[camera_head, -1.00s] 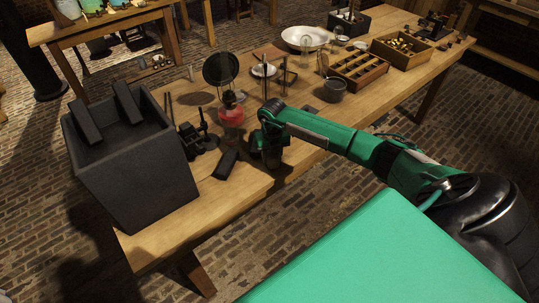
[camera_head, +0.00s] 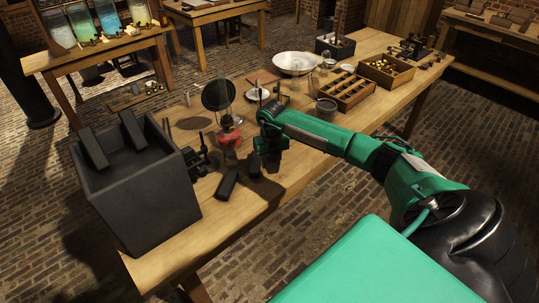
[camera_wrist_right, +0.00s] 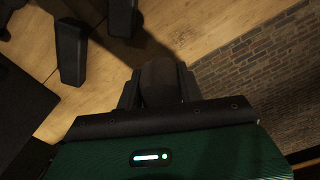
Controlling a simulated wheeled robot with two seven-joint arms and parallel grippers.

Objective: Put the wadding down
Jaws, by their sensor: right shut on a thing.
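My right gripper (camera_head: 268,168) hangs over the near edge of the wooden table, just right of a red-based lamp (camera_head: 229,138). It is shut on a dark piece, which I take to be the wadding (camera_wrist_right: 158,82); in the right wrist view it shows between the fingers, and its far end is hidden. A shadow falls on the table beneath the gripper, and the held piece looks clear of the top. A similar dark block (camera_head: 228,186) lies on the table to the left; it also shows in the wrist view (camera_wrist_right: 71,52). My left gripper is not in view.
A white bowl (camera_head: 300,63), a small grey pot (camera_head: 326,109) and a divided wooden tray (camera_head: 349,93) stand farther along. Bare wood (camera_head: 290,170) shows right of the gripper.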

